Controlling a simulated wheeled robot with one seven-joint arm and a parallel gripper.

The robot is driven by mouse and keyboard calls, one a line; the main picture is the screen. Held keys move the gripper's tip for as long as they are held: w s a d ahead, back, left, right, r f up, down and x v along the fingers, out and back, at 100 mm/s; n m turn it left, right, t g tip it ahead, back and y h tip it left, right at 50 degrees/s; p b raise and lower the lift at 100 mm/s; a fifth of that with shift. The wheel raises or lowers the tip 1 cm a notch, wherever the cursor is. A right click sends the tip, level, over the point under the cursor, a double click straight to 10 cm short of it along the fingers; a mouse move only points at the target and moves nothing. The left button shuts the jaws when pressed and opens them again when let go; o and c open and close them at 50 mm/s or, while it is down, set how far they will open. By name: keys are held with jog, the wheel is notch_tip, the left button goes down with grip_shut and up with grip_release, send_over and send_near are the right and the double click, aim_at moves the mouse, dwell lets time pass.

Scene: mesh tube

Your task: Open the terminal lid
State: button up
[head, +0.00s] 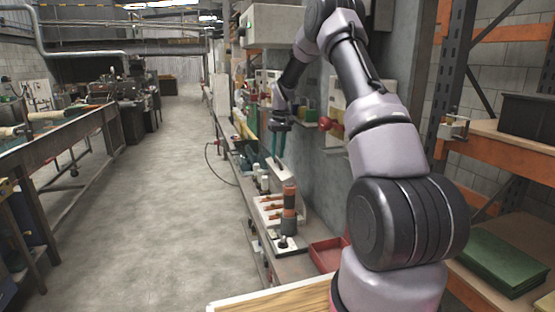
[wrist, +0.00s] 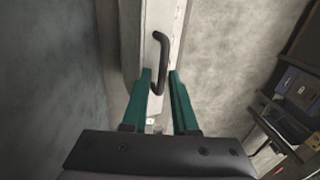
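My gripper (head: 279,157) has two green fingers and points downward beside the wall at the far part of the bench. In the wrist view the fingers of my gripper (wrist: 160,80) are apart. A dark curved handle (wrist: 163,50) stands on a worn whitish panel (wrist: 154,18), which looks like the terminal lid. The handle's lower end shows between the fingertips; I cannot tell whether they touch it. In the head view a pale, tilted piece (head: 284,172) lies just below the fingers. The handle cannot be made out there.
A long bench along the wall holds a white tray (head: 268,208), an orange and dark cylinder (head: 289,208) and a red bin (head: 327,254). Orange shelving (head: 500,130) stands at right. A red knob (head: 325,123) is right of my gripper. The floor aisle (head: 150,190) is clear.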

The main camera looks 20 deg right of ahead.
notch_tip(320, 180, up, 8)
jog(key=d, duration=0.1)
jog(key=shift+f, duration=0.25)
grip_shut()
jog(key=a+f+n+h, duration=0.4)
jog(key=a+n+h, duration=0.7)
jog(key=a+n, duration=0.65)
jog(key=d+f, duration=0.5)
jog(key=d, duration=0.7)
jog(key=shift+s+f, duration=0.2)
jog(key=shift+f, duration=0.05)
